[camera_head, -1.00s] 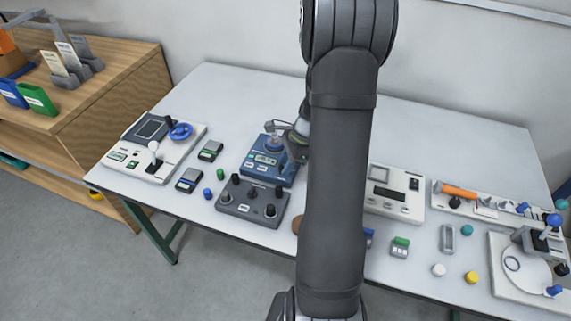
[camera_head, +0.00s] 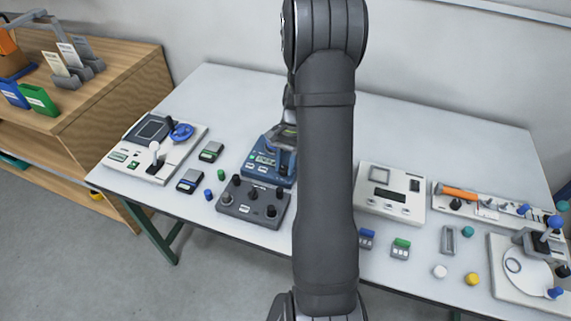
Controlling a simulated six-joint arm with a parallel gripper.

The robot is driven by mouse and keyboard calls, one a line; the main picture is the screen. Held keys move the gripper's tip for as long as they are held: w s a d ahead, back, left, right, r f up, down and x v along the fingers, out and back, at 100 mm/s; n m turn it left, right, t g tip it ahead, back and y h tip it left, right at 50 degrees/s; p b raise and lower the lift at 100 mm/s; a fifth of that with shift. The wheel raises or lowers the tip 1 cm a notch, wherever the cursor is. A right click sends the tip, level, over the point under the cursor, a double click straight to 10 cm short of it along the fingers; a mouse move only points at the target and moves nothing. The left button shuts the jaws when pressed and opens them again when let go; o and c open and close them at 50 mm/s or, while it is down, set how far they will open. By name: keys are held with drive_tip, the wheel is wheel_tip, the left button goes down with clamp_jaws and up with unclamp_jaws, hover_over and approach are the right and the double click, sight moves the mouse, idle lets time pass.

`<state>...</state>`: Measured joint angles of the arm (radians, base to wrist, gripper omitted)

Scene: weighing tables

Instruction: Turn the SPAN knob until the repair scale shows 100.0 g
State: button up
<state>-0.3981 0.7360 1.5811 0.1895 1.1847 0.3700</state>
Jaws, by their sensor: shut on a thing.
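The blue repair scale (camera_head: 258,168) stands left of the middle of the table. It has a small green display (camera_head: 264,160), too small to read. My gripper (camera_head: 283,160) is over the right side of this scale, pointing down. It is shut on what seems to be the SPAN knob there. The fingers and my arm cover most of the knob, and its marking cannot be read.
A dark grey box with several black knobs (camera_head: 252,203) stands just in front of the scale. Small dark devices (camera_head: 190,180) lie to its left. A white panel (camera_head: 391,193) stands right of my arm. The table's back middle is clear.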

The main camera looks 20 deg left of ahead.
drive_tip(key=shift+n+h, duration=0.4)
drive_tip(key=shift+n, duration=0.5)
drive_tip(key=o, duration=1)
drive_tip(key=v, duration=1.7)
drive_tip(key=shift+a+r, duration=0.15)
drive_tip(key=shift+r, duration=0.15)
drive_tip(key=shift+f, duration=0.15)
drive_tip(key=x, duration=1.7)
drive_tip(key=shift+f, duration=0.15)
